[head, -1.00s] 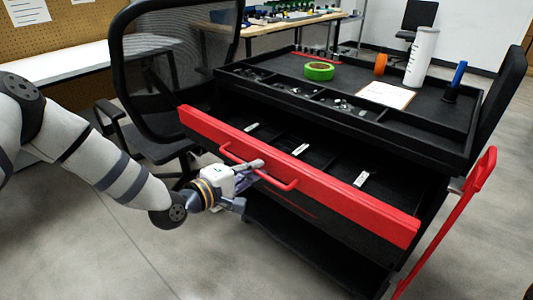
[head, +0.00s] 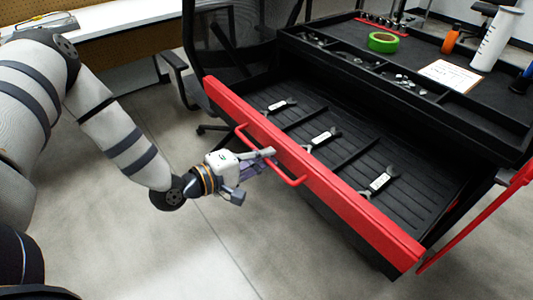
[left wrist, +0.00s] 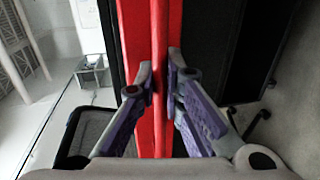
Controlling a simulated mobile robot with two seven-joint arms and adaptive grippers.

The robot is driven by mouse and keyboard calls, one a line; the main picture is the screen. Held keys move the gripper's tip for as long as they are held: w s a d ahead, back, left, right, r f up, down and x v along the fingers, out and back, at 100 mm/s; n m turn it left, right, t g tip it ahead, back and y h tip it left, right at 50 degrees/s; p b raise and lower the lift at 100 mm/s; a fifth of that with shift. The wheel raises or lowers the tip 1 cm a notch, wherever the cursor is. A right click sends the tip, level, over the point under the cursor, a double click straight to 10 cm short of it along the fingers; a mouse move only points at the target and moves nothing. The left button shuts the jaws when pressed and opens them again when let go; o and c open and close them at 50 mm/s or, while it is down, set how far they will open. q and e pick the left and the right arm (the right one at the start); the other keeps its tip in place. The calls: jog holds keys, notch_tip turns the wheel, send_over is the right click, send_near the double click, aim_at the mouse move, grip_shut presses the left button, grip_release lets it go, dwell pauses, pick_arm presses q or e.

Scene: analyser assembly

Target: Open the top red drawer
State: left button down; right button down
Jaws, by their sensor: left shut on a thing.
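The top red drawer (head: 345,202) stands pulled well out of the black cart, its dark ribbed inside in plain view. Its red bar handle (head: 292,181) runs along the front. My left gripper (head: 268,158) is shut on the handle near its middle. In the left wrist view, the two fingers of the left gripper (left wrist: 166,75) close on either side of the red handle bar (left wrist: 159,120), with the red drawer front behind it. My right gripper is not in view.
Several tools with white labels, one a wrench-like tool (head: 381,180), lie in the drawer. The cart top (head: 400,52) holds green tape (head: 383,42), a paper sheet (head: 449,75) and a white cylinder (head: 496,40). A black chair (head: 190,85) stands behind the arm. Grey floor is clear in front.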

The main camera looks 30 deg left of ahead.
pick_arm(q)
jog(key=c, duration=1.7)
grip_release()
jog(key=v, duration=1.2)
